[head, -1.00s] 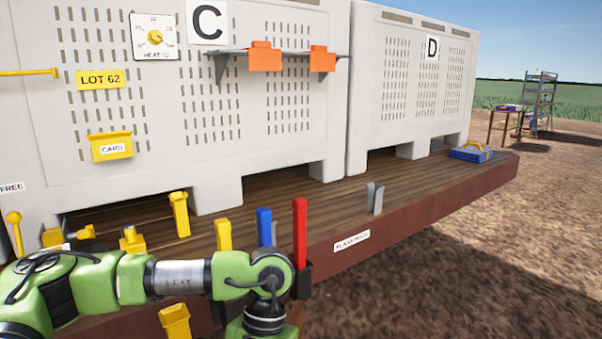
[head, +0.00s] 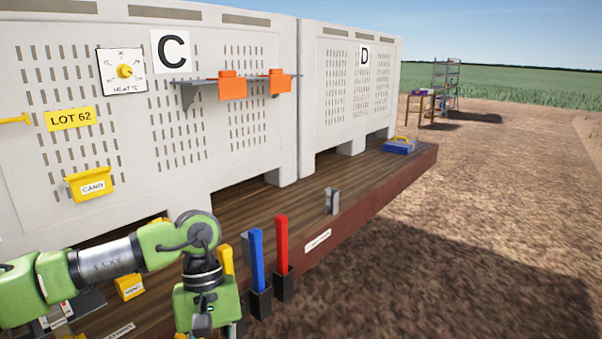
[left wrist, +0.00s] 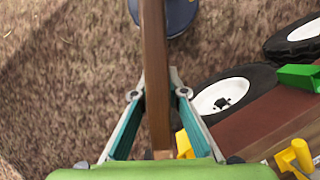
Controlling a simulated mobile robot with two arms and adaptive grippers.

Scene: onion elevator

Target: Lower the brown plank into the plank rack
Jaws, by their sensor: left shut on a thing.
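The brown plank (left wrist: 155,60) is in the left wrist view, running from the top edge down between the fingers. My left gripper (left wrist: 160,94) is shut on it, with a teal-lined finger on each side. In the head view my left wrist (head: 205,300) hangs at the bottom, in front of the deck's near edge; the fingers and plank are hidden or out of frame there. A grey upright bracket (head: 332,201), apparently the plank rack, stands on the deck edge beside a white label (head: 318,240), right of my wrist and apart from it. My right gripper is not in view.
A blue bar (head: 257,260) and a red bar (head: 282,243) stand in black holders between my wrist and the bracket. Pale bins C and D line the deck's back. A blue case (head: 399,146) lies at the far end. Wheels (left wrist: 222,97) show below the deck.

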